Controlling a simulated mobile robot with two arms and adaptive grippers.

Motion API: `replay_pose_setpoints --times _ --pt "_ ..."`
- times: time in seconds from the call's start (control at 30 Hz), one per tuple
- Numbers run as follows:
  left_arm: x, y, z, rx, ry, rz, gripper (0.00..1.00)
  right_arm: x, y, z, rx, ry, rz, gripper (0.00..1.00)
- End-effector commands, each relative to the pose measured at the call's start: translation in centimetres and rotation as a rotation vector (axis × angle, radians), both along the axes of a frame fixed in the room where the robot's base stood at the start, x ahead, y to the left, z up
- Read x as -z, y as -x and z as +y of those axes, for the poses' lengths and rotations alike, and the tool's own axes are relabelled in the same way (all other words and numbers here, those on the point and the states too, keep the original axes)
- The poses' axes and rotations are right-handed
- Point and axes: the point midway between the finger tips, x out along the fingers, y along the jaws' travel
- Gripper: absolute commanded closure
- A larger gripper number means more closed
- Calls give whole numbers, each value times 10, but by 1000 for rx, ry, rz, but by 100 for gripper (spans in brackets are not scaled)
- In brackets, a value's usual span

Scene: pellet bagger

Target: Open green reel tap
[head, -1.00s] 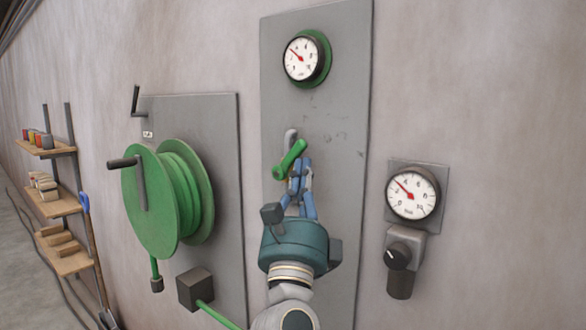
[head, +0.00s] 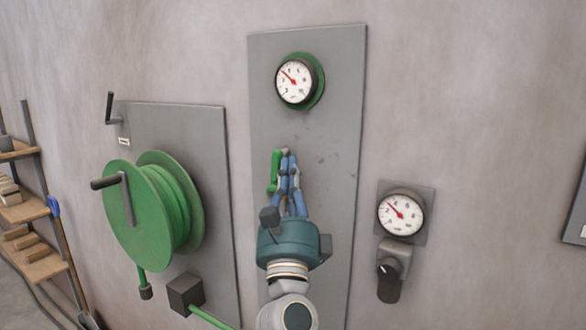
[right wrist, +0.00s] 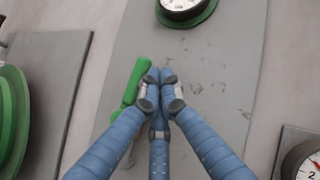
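The green tap handle (head: 275,170) is on the tall grey panel (head: 330,110), below the green-rimmed gauge (head: 296,82). It stands nearly upright in the head view. My right gripper (head: 287,156) is just right of the handle, its blue fingers drawn together at the tips with nothing visible between them. In the right wrist view the handle (right wrist: 137,82) lies along the left side of the fingertips (right wrist: 160,84), very close; I cannot tell whether they touch. The fingers hide part of the tap's mount. My left gripper is not in view.
A green hose reel (head: 150,212) with a crank is on a panel to the left. A second gauge (head: 401,213) with a black knob (head: 388,270) is on the wall to the right. Shelves (head: 30,215) and a shovel stand at far left.

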Motion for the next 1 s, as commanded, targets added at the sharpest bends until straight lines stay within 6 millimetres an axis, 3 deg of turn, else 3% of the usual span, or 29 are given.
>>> replay_pose_setpoints --times 0.3,0.8,1.0 --pt "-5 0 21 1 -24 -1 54 -3 -3 4 -1 0 1 100" --pt "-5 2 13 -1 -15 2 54 -4 -3 4 -1 0 -1 100" --pt "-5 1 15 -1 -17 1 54 -28 -2 5 -3 -5 -4 100"
